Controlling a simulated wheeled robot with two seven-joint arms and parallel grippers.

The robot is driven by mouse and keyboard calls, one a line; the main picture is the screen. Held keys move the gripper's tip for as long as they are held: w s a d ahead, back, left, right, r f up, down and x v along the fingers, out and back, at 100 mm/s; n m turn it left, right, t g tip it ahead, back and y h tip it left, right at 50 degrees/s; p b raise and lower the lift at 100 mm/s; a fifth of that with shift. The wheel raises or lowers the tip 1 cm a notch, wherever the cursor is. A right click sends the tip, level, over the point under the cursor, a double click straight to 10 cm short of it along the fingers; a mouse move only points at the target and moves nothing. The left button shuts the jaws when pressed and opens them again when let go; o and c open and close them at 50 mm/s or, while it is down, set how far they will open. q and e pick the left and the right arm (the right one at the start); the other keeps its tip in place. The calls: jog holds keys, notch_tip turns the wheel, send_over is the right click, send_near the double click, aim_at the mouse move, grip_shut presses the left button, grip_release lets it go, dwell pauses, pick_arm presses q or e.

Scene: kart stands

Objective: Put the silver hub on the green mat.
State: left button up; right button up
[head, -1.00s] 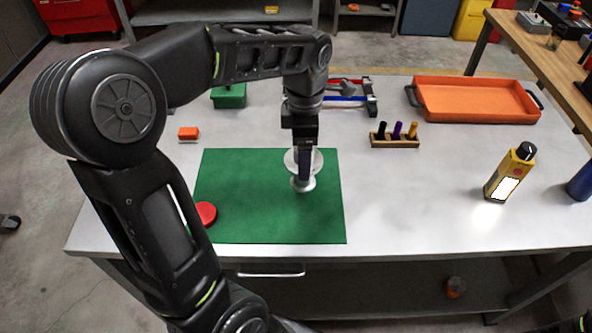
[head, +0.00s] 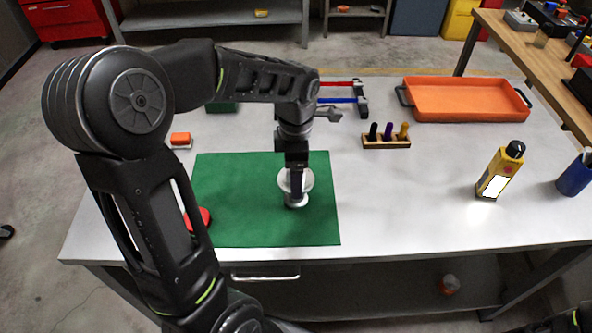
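The silver hub (head: 296,202) is upright at the green mat (head: 245,225), right of the mat's middle, with a wide pale disc above a smaller round base. My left gripper (head: 296,188) points straight down and is shut on the hub, its fingers in front of the disc. The base looks at or very near the mat surface; I cannot tell whether it bears on it. My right gripper is not in view; only a bit of dark arm shows at the bottom right corner.
A red round piece (head: 204,217) lies at the mat's left edge, partly behind my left arm. An orange tray (head: 465,116), a wooden holder with markers (head: 386,142), a yellow bottle (head: 499,172) and a blue cup (head: 575,175) stand right. Clear table lies right of the mat.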

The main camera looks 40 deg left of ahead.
pick_arm(q)
jog(key=shift+f, duration=0.2)
jog(key=o, duration=1.8)
notch_tip(320, 180, up, 12)
jog(key=shift+r+b, duration=0.25)
jog(key=shift+b, duration=0.1)
